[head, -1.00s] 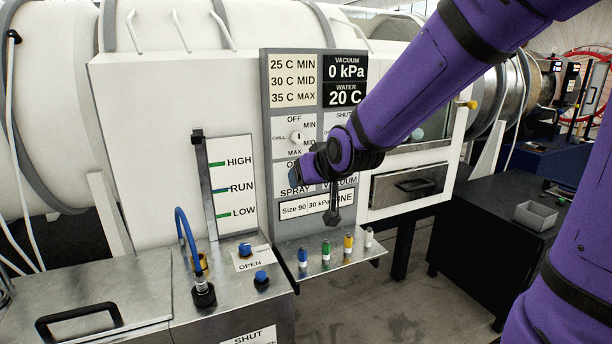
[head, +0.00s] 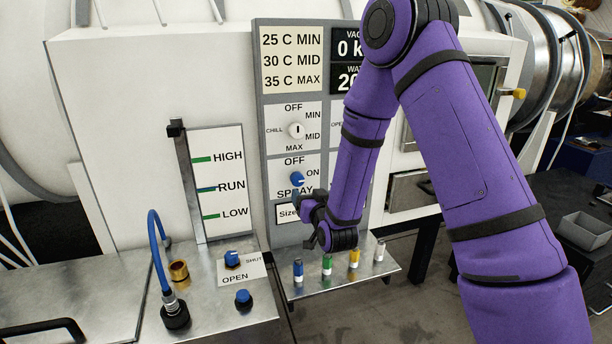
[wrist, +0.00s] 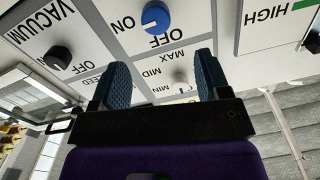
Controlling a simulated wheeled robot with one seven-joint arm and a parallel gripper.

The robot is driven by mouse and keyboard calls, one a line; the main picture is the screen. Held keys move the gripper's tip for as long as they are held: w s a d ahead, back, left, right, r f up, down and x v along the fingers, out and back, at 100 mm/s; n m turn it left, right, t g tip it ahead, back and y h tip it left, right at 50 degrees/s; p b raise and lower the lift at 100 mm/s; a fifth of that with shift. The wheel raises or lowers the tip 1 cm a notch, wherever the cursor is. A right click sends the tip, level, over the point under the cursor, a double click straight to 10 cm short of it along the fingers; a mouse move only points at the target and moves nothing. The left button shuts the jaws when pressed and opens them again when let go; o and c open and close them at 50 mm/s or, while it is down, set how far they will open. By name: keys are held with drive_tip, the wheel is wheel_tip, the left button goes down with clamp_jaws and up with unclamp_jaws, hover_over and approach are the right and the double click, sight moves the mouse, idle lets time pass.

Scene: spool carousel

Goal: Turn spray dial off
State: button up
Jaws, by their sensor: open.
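The spray dial (head: 297,179) is a round blue knob on the panel, with OFF above it, ON to its right and SPRAY below. Its pointer is too small to read surely. It also shows upside down at the top of the wrist view (wrist: 156,17). My gripper (head: 304,203) is just below the dial in the head view, over the lower edge of the SPRAY label. In the wrist view my gripper (wrist: 163,75) has its two blue pads wide apart with nothing between them, and the dial lies beyond them, apart from both.
The chill dial (head: 296,130) is white and sits above the spray dial. The black vacuum knob (wrist: 59,58) is beside it in the wrist view. A metal shelf (head: 318,291) with several coloured bottles juts out below my gripper. A blue hose (head: 153,240) stands at left.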

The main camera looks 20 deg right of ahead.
sight(299, 181)
drive_tip(key=w, duration=1.1)
drive_tip(key=shift+w+d+f, duration=0.1)
drive_tip(key=shift+f, duration=0.2)
drive_tip(key=c, duration=0.9)
